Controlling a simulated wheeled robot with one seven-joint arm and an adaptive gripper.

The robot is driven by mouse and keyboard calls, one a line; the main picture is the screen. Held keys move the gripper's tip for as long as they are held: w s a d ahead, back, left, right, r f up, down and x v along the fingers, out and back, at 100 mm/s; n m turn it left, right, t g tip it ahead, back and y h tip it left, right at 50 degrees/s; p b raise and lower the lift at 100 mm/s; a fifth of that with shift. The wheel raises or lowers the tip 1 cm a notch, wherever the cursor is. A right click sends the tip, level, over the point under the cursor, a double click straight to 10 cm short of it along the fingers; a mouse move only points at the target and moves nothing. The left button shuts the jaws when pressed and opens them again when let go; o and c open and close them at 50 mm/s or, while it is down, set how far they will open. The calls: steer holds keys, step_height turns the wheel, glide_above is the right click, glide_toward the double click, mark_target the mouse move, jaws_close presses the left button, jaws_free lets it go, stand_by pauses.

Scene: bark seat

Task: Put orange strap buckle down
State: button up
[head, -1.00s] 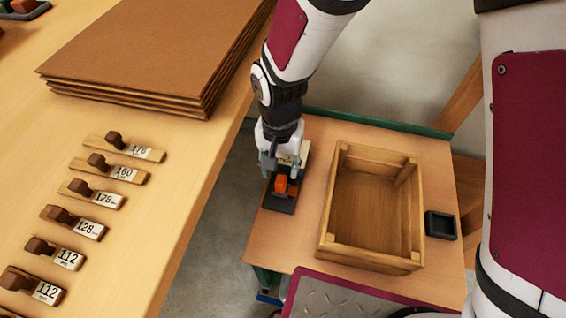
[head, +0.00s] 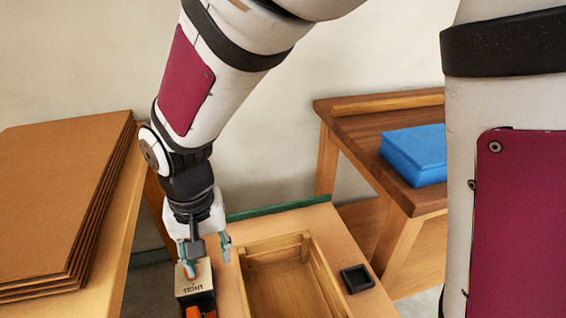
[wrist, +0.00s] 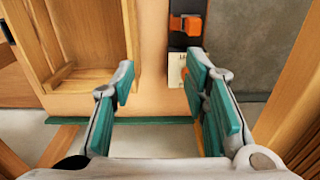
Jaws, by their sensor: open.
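The orange strap buckle (wrist: 186,25) lies in a narrow dark tray (wrist: 178,40) on the small wooden table. Only part of the buckle (head: 193,312) shows at the bottom edge of the head view. A pale label (head: 194,279) is at the tray's far end, where a second small orange spot also shows. My gripper (wrist: 161,70) is open, with teal pads and nothing between them. In the head view my gripper (head: 208,260) is over the label end, apart from the buckle. In the wrist view its right finger partly covers the label.
A wooden crate (head: 244,268), empty where visible, stands right of the tray. A small black square dish (head: 357,279) is beside it. A bench with a blue block (head: 415,155) is behind right. Stacked brown boards (head: 60,200) lie on the left table.

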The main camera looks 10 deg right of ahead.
steer(key=s+d+r, duration=0.4)
steer(key=d+r, duration=0.6)
steer(key=d, duration=0.4)
steer(key=s+d+r+t, duration=0.1)
steer(key=s+d+r, duration=0.1)
steer(key=s+d, duration=0.8)
steer(key=s, duration=0.4)
steer(key=shift+d+r+m, duration=0.15)
steer(key=shift+r+m, duration=0.25)
step_height(320, 180, up, 16)
steer(key=t+p, duration=0.3)
steer(key=p, duration=1.2)
steer(key=shift+r, duration=0.25)
